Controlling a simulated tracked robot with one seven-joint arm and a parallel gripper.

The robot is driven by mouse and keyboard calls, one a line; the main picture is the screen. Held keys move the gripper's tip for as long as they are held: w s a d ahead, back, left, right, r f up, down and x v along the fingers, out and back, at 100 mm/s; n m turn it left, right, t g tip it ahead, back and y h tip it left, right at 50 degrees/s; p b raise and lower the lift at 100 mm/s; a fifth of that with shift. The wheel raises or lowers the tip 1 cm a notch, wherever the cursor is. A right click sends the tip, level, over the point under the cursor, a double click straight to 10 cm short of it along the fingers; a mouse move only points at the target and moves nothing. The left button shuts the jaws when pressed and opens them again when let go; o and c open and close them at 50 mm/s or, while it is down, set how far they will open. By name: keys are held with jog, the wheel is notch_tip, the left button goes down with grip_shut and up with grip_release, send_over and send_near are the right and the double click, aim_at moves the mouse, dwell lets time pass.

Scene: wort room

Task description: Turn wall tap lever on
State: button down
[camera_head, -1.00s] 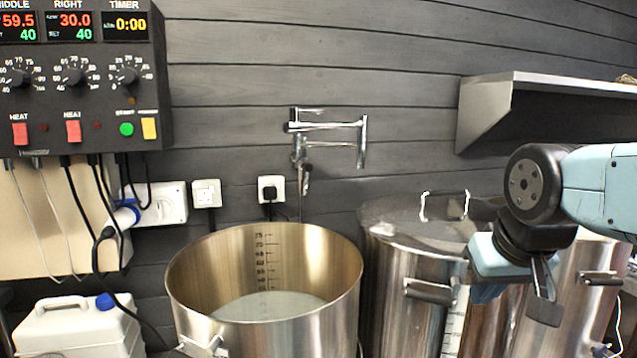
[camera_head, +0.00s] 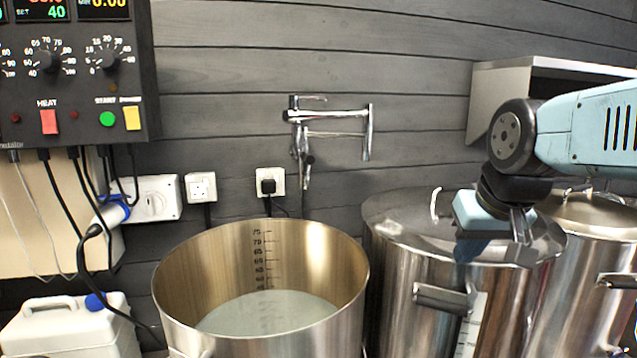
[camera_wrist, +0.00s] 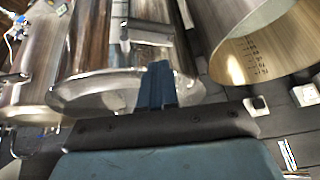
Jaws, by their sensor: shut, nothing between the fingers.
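The chrome wall tap (camera_head: 335,115) is fixed to the dark plank wall above the open pot. Its thin lever (camera_head: 308,98) lies on top, at the left end of the tap. The tap's arm runs right and ends in a downward spout. My gripper (camera_head: 523,240) hangs in front of the lidded pot at the right, well to the right of the tap and lower than it. It is shut and empty. In the wrist view my gripper (camera_wrist: 157,85) points across the steel pots; part of the tap may show at the right edge.
An open steel pot (camera_head: 345,290) with pale liquid stands below the tap. Lidded steel pots (camera_head: 400,240) stand to its right. A steel shelf (camera_head: 490,95) juts out at upper right. A control box (camera_head: 75,100) hangs at left above sockets and a white canister (camera_head: 70,330).

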jog(key=w+a+r+y, duration=0.1)
jog(key=w+a+r, duration=0.15)
jog(key=w, duration=0.35)
jog(key=w+a+r+n+y, duration=0.1)
jog(key=w+a+r, duration=0.15)
jog(key=w, duration=0.35)
jog(key=w+a+r+y, duration=0.1)
jog(key=w+a+r, duration=0.15)
jog(key=w, duration=0.35)
jog(key=n+g+y, duration=0.1)
jog(key=y, duration=0.2)
send_near(307, 172)
jog(key=d+f, duration=0.1)
jog(key=d, duration=0.5)
jog(key=s+a+x, duration=0.1)
jog(key=x, duration=1.1)
jog(key=shift+a, duration=0.45)
